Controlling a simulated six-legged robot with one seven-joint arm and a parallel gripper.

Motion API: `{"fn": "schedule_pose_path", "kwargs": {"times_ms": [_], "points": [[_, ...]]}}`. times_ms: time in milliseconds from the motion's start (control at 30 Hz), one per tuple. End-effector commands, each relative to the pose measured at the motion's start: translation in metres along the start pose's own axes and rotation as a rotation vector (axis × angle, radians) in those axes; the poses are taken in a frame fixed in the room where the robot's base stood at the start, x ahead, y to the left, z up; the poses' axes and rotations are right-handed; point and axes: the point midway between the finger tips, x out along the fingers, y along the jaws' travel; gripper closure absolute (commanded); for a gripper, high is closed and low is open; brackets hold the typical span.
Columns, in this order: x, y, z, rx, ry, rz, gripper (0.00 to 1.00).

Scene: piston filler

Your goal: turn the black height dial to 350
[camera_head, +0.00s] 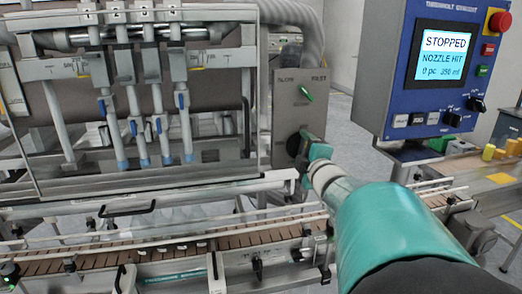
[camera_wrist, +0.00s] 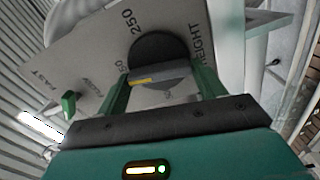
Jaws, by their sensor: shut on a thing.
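The black height dial (camera_wrist: 158,48) is a round knob on a grey panel (camera_wrist: 90,60) beside the word HEIGHT. My gripper (camera_wrist: 160,75) is shut on the dial's raised grip bar, one green finger on each side. A yellow mark shows on the bar, toward the left finger. The number 250 is printed above the dial in the wrist view; another number ending in 50 is partly hidden near the left finger. In the head view, my gripper (camera_head: 303,148) reaches the dial (camera_head: 293,145) from the right, and the dial is partly covered.
A green SLOW/FAST knob (camera_head: 306,93) sits above the dial and also shows in the wrist view (camera_wrist: 69,103). The blue control box (camera_head: 440,70) at right reads STOPPED, NOZZLE HIT. Filling nozzles (camera_head: 140,130) stand at left. A conveyor (camera_head: 150,248) runs below.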

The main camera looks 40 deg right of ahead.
Motion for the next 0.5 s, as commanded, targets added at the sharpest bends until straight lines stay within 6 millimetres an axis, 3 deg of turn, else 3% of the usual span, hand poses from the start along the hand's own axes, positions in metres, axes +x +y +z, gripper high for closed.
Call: {"fn": "schedule_pose_path", "kwargs": {"times_ms": [233,267,300,333,500], "points": [[-0.0005,-0.0008,0.0002,0.001,0.000,-0.001,0.54],[-0.0004,-0.0008,0.0002,0.001,0.000,-0.001,0.25],[-0.0004,-0.0007,0.0003,0.001,0.000,-0.001,0.17],[-0.0004,-0.0006,0.0003,0.001,0.000,-0.001,0.13],[-0.0002,-0.0004,0.0001,0.001,0.000,-0.001,0.13]]}}
